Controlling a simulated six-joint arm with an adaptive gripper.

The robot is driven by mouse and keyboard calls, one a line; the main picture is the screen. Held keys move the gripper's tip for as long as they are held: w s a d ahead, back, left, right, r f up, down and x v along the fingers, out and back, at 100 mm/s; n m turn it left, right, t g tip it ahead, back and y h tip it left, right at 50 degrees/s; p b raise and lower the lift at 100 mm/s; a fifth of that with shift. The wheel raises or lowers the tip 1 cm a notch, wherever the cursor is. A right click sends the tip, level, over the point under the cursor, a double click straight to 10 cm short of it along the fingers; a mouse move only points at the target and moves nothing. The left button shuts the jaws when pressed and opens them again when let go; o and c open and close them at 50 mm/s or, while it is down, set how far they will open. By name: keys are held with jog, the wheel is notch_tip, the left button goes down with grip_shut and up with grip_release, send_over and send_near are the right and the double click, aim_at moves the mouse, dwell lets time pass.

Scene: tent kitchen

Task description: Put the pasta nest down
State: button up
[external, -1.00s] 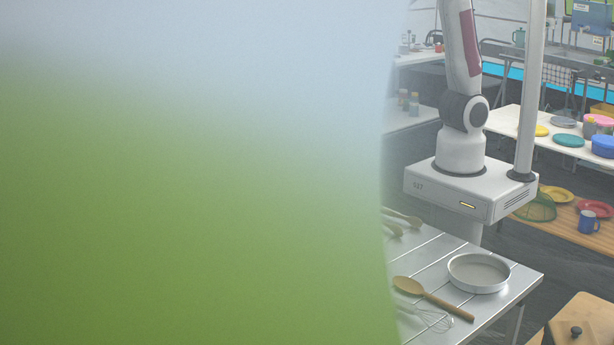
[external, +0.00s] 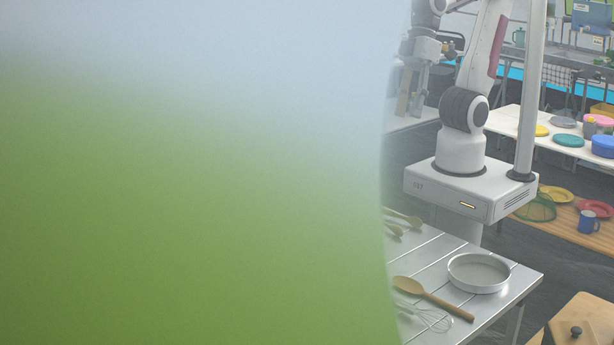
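No pasta nest shows in the external view. A large blurred green and pale-blue shape very close to the camera hides the left and middle of the picture. My gripper (external: 411,104) hangs pointing down at the right edge of this blur, in front of the back-left table. Its two fingers look apart, with nothing visible between them. It is small and partly beside the blur, so fine detail is hard to see.
A slatted metal table (external: 440,255) bears a round grey pan (external: 479,273), a wooden spoon (external: 433,297) and a whisk (external: 424,316). A wooden box (external: 585,325) stands at lower right. A white table (external: 545,133) with coloured dishes is behind at right.

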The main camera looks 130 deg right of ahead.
jog(key=shift+s+d+f+n+t+h, duration=0.1)
jog(key=shift+s+d+n+t+h, duration=0.15)
jog(key=shift+s+n, duration=0.5)
jog(key=shift+s+d+f+n+t+h, duration=0.15)
jog(key=shift+s+d+n, duration=0.3)
jog(key=shift+s, duration=0.55)
jog(key=shift+s+d+n+t+h, duration=0.25)
jog(key=shift+s+n, duration=0.35)
jog(key=shift+s, duration=0.3)
